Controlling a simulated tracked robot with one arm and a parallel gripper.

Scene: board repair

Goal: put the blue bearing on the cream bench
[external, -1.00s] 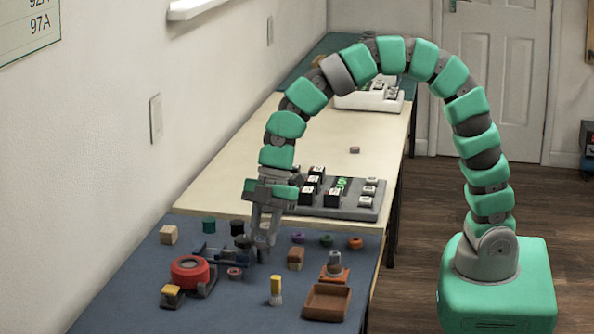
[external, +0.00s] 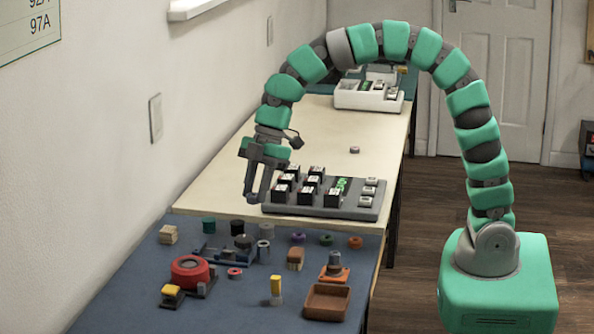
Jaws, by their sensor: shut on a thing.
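The cream bench (external: 215,187) runs back along the wall behind the blue-topped bench. My gripper (external: 257,197) points down above its near left part, left of the grey rack. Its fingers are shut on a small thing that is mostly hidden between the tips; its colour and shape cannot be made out. I cannot pick out a clearly blue bearing elsewhere. A small dull ring (external: 354,150) lies alone on the cream bench.
A grey rack (external: 345,208) with several black and white blocks stands right of my gripper. The blue bench (external: 130,275) holds several rings, a red reel (external: 190,270), a brown tray (external: 326,302) and small parts. The cream bench's middle is mostly clear.

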